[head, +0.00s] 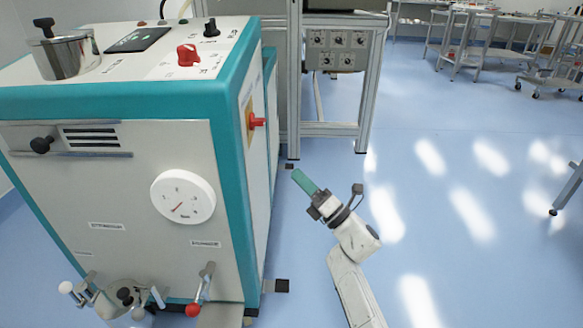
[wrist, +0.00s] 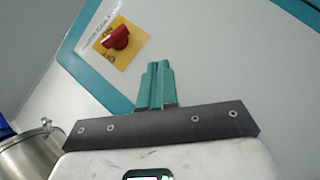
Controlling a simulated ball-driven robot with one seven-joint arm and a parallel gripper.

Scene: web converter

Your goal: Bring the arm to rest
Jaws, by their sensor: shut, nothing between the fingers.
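My gripper (head: 304,182) has green fingers and is held up in open air, just right of the teal-and-white machine (head: 140,178) in the head view. Its fingers point up and to the left. In the wrist view my gripper (wrist: 157,68) shows its two green fingers pressed together, with nothing between them. The fingers appear apart from the machine's panel behind them. My white arm runs down to the bottom edge of the head view.
A red switch (head: 257,122) on a yellow plate sticks out of the machine's side; this red switch also shows in the wrist view (wrist: 116,38). A metal frame table (head: 335,129) stands behind. Blue floor (head: 470,240) to the right is clear. Carts (head: 556,72) stand far right.

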